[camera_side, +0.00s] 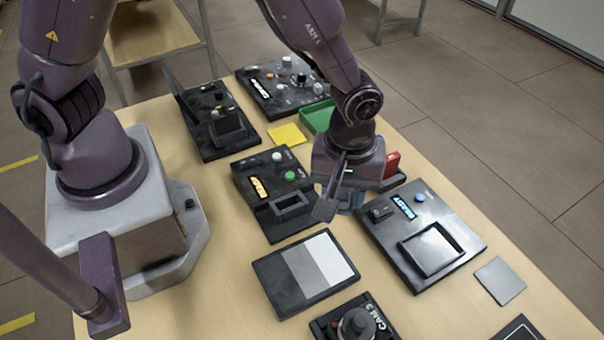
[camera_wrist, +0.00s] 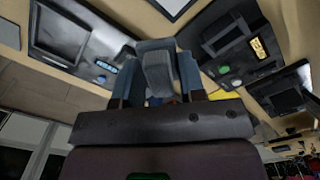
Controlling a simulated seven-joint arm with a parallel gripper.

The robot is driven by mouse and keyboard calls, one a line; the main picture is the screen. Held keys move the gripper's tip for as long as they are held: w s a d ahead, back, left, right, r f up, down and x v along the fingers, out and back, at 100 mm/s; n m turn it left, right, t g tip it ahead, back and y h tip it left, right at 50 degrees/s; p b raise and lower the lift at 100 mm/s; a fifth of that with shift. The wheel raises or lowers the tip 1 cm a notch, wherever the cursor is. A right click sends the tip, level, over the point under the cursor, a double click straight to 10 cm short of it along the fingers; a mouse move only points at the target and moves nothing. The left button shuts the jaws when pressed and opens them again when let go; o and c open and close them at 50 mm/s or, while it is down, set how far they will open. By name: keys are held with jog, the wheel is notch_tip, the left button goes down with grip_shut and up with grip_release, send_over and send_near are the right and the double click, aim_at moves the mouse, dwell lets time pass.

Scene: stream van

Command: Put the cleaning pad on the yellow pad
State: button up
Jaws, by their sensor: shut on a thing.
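The yellow pad (camera_side: 287,135) is a flat square on the table, left of the green tray, with nothing on it. A sliver of it (camera_wrist: 234,93) shows above my gripper in the wrist view. My gripper (camera_side: 343,202) points down above the table, to the front right of the yellow pad. In the wrist view its two blue-grey fingers (camera_wrist: 158,82) are shut on a grey piece (camera_wrist: 158,68), which I take to be the cleaning pad. Its full shape is hidden by the fingers and the gripper body.
A green tray (camera_side: 317,118) and a red item (camera_side: 391,163) in a dark holder stand near my gripper. Black control panels (camera_side: 283,85) surround the work. A grey-striped panel (camera_side: 306,272) lies in front. A grey square (camera_side: 499,280) lies at the right edge.

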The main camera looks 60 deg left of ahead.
jog(key=a+r+n, duration=0.3)
jog(key=a+n, duration=0.2)
jog(key=a, duration=1.2)
jog(key=s+a+n, duration=0.2)
jog(key=s+a, duration=0.3)
jog(key=a, duration=0.1)
send_over(287, 135)
jog(key=shift+n, duration=0.3)
jog(key=f, duration=0.9)
jog(key=shift+s+d+f, duration=0.1)
jog(key=shift+s+d, duration=0.05)
jog(key=shift+s, duration=0.2)
jog(key=shift+w+f, duration=0.25)
jog(key=shift+f, duration=1.6)
jog(key=shift+f, duration=0.1)
